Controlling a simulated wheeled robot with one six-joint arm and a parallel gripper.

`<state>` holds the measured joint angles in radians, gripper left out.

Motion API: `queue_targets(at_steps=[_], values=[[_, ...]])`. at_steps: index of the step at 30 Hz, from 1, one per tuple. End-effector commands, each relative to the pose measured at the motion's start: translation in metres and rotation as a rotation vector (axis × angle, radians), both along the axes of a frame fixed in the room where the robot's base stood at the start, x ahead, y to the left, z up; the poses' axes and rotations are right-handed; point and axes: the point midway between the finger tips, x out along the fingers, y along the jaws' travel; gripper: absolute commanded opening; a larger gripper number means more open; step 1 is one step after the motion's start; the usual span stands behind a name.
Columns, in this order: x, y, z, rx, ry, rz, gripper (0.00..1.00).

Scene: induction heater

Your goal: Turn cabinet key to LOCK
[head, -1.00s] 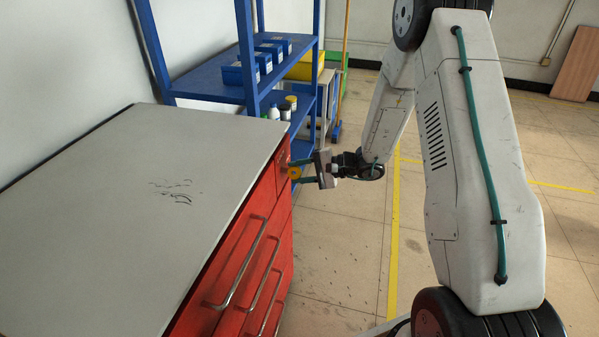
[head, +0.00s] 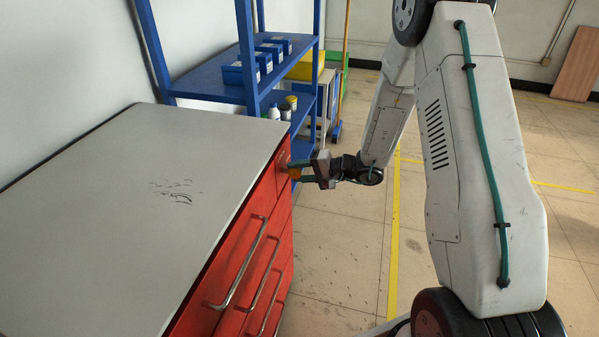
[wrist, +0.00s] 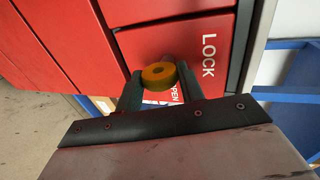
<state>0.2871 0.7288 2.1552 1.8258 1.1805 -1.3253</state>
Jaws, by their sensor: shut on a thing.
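The red cabinet (head: 237,235) stands at the left in the head view. Its orange-yellow round key (wrist: 158,75) sits on the front face, near the top corner at the far end; in the head view the key (head: 294,172) is small and partly covered. My gripper (wrist: 159,82) is shut on the key, with a finger on each side of it. It also shows at the cabinet front in the head view (head: 296,171). In the wrist view the white LOCK label (wrist: 209,55) is right of the key. The OPEN label (wrist: 176,93) is below it, partly hidden by the key and gripper.
The cabinet's grey top (head: 120,190) is bare apart from dark marks. Metal drawer handles (head: 240,264) stick out of its front. Blue shelving (head: 215,85) with bins and bottles stands behind it. The floor right of the cabinet is clear, with yellow lines.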

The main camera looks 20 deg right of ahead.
Motion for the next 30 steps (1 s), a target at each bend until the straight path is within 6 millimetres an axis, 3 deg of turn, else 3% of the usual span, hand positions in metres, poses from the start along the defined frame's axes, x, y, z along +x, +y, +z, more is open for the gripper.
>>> queue_targets(at_steps=[5,6,8,19,30], values=[[0.000,0.000,-0.001,-0.002,0.001,0.000,0.15],[0.000,0.000,-0.001,-0.002,0.001,0.000,0.44],[0.000,0.000,-0.001,-0.002,0.001,0.000,0.60],[-0.003,-0.005,0.002,0.000,0.001,-0.001,0.60],[-0.036,-0.051,0.020,-0.001,0.000,-0.004,0.60]])
